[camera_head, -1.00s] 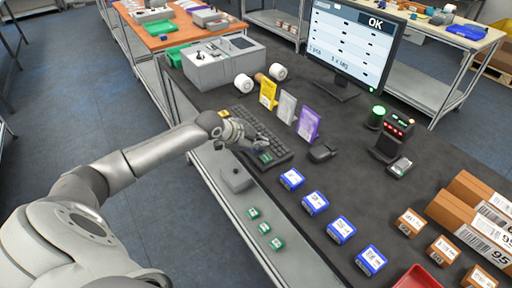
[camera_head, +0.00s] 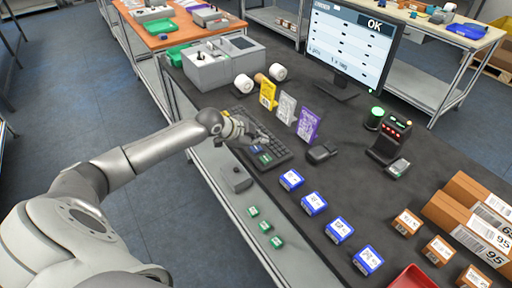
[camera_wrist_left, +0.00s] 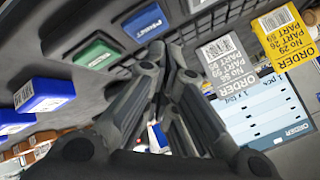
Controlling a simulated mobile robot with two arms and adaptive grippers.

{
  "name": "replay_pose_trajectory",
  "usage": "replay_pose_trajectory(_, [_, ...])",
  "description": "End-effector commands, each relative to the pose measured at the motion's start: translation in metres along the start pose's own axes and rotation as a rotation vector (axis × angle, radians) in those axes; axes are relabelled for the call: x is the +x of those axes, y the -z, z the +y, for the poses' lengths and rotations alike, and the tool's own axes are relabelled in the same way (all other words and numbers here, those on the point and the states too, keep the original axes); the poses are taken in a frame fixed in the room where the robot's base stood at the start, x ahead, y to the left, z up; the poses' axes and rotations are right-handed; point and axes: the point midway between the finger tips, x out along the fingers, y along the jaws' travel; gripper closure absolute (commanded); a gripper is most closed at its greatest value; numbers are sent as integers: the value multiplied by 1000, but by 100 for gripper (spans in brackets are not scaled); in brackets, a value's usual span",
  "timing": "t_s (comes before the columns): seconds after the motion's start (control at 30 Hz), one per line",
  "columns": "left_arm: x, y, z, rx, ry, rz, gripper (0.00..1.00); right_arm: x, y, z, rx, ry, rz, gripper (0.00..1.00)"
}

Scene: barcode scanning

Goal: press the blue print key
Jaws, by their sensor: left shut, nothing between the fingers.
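The blue print key (camera_head: 256,149) sits on the front edge part of the black keyboard (camera_head: 271,143) in the head view, beside a green key (camera_head: 265,158). In the left wrist view the blue key (camera_wrist_left: 144,21) shows its white lettering, with the green key (camera_wrist_left: 97,51) to its left. My left gripper (camera_head: 260,138) is shut and empty over the keyboard. Its fingertips (camera_wrist_left: 167,55) appear just below the blue key in the wrist view; I cannot tell the height gap. My right gripper is not in view.
Yellow, white and purple order cards (camera_head: 287,107) stand behind the keyboard. A monitor (camera_head: 349,45) reading OK stands at the back. Several blue boxes (camera_head: 315,203) line the bench to the right. A dark scanner (camera_head: 321,152) lies nearby.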

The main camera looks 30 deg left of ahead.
Motion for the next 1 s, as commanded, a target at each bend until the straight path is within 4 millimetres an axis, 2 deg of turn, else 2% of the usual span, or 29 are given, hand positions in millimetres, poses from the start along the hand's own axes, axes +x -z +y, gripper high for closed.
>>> replay_pose_trajectory(0.47, [-34,25,-25,1,0,1,100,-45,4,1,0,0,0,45])
replay_pose_trajectory(1.0, [-34,24,-24,0,0,0,100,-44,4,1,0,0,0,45])
